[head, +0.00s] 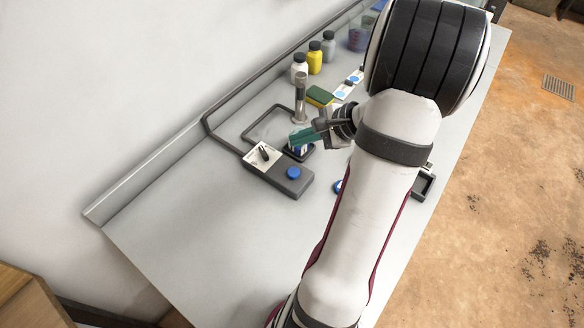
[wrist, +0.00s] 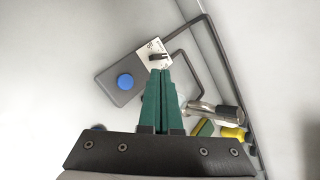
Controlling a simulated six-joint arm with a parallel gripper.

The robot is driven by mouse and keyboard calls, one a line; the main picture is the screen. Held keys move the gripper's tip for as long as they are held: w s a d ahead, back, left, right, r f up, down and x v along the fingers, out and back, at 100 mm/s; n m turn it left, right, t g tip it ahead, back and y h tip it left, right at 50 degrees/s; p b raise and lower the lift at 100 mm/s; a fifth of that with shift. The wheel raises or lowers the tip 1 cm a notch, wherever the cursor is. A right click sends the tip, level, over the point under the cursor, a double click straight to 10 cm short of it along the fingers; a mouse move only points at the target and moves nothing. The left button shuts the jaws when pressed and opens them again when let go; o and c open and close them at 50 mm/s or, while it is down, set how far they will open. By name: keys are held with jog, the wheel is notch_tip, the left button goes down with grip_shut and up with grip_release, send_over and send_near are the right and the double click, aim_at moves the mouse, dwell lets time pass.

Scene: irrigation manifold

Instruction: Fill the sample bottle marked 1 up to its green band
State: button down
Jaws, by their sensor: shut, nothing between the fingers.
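My gripper (head: 305,136) is shut and empty. Its green fingers are pressed together, and they also show in the wrist view (wrist: 162,75). They are beside the grey control box (head: 288,187), near its black lever (head: 264,152). The box has a blue button (head: 293,173), also in the wrist view (wrist: 125,81), where the lever (wrist: 158,57) lies just beyond the fingertips. A metal spout (head: 300,98) stands behind the fingers. A small blue and white object (head: 298,151) on a dark base is partly hidden by the fingers; I cannot read a mark or see a green band.
White, yellow (head: 315,58) and grey capped bottles stand along the back. A green and yellow sponge (head: 320,96) and cards with blue dots (head: 343,91) lie nearby. A black tray (head: 424,186) is partly behind my arm. The front left of the bench is clear.

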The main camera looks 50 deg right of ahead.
send_near(290, 169)
jog(key=shift+w+r+x, duration=0.15)
jog(key=shift+x, duration=0.75)
jog(key=shift+w+r+x, duration=0.15)
jog(key=shift+x, duration=0.75)
jog(key=shift+w+r+x, duration=0.15)
jog(key=shift+x, duration=0.7)
jog(key=shift+a, duration=0.15)
jog(key=shift+f, duration=0.4)
jog(key=shift+f, duration=0.55)
dwell(3.6)
